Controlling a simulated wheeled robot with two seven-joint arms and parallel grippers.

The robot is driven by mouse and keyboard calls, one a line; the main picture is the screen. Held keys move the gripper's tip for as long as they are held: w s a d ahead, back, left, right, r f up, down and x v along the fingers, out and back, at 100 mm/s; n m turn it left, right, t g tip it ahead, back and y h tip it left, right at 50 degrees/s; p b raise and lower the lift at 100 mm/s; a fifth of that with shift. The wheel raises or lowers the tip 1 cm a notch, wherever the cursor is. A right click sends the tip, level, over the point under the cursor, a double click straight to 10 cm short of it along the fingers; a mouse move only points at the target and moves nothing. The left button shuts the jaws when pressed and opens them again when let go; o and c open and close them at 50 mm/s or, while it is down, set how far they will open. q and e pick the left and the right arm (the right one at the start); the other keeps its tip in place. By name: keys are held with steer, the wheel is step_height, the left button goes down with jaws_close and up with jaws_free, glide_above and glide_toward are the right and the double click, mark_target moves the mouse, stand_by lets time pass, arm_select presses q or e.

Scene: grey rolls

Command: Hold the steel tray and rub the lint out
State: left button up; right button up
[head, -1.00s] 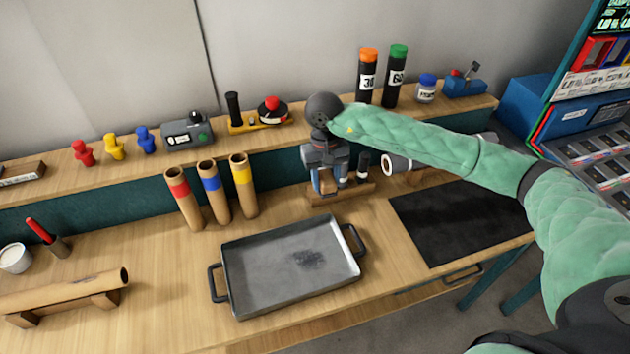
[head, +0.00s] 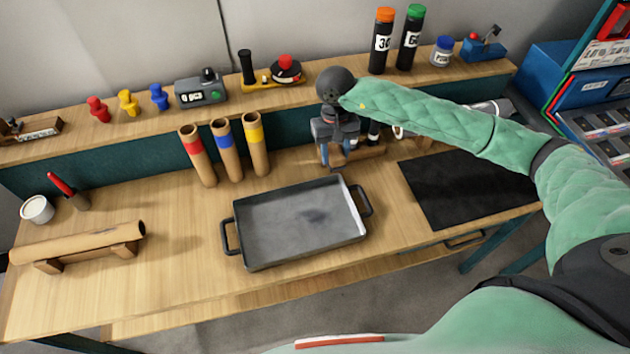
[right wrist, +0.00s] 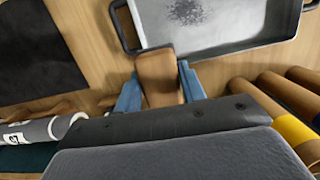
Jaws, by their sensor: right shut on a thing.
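The steel tray (head: 262,255) is a shallow grey pan with dark handles on its left and right, lying flat on the bench. A dark speckled patch of lint (head: 313,216) lies on its floor; it also shows in the right wrist view (right wrist: 186,12). My right gripper (head: 336,160) is behind the tray, pointing down. In the right wrist view its blue fingers (right wrist: 160,88) are shut on a brown block (right wrist: 158,68), whose end overlaps the tray's rim in the picture. Whether they touch cannot be told. My left gripper is not in view.
A brown roll (head: 75,243) rests on a cradle at left. The shelf behind holds bottles and small tools.

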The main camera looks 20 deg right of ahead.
steer(key=s+a+f+m, duration=0.2)
steer(key=a+f+m, duration=0.1)
steer(key=a+f, duration=0.1)
steer(key=s+a+f+m, duration=0.2)
steer(key=a+f+m, duration=0.1)
steer(key=a+f, duration=0.1)
steer(key=s+a+f+m+y, duration=0.1)
steer(key=s+a+f+m, duration=0.2)
steer(key=a+f, duration=0.1)
steer(key=shift+a+f+t, duration=0.2)
steer(key=shift+f+t, duration=0.1)
steer(key=shift+f, duration=0.4)
glide_above(332, 213)
step_height(332, 213, up, 2)
steer(key=shift+r, duration=0.15)
steer(key=shift+a+r, duration=0.1)
steer(key=shift+r, duration=0.55)
